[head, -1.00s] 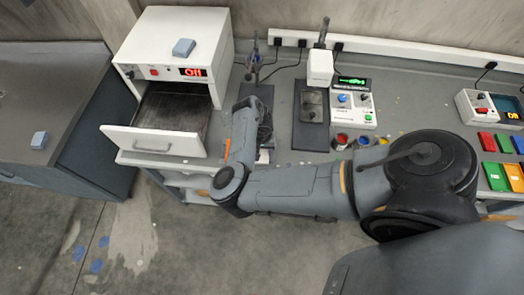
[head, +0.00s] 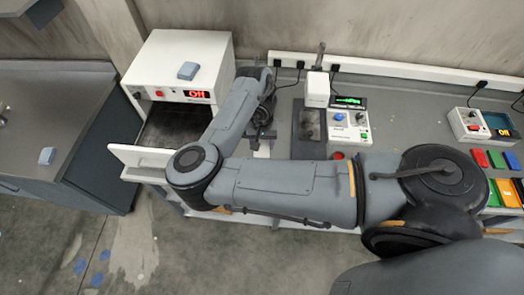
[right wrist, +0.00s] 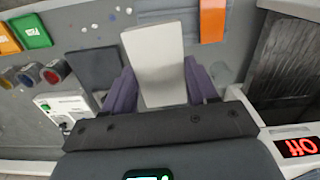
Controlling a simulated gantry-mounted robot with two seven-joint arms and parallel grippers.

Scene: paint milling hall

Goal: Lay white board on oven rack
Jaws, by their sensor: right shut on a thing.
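The white board (right wrist: 155,62) is between the purple fingers of my right gripper (right wrist: 158,78) in the right wrist view. The gripper is shut on it. In the head view my right gripper (head: 262,138) is above the bench, right of the oven, partly hidden by my arm. The white oven (head: 190,65) reads "Off", and its front door (head: 150,158) is open. The dark oven rack (head: 165,130) shows in the opening, partly covered by my arm. It also shows at right in the right wrist view (right wrist: 290,65). My left gripper is not in view.
A stand with a dark plate (head: 307,125) and a white control box (head: 350,125) are right of the gripper. Coloured panels (head: 497,160) lie far right. A blue-grey block (head: 188,70) sits on the oven, another (head: 46,155) on the left bench.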

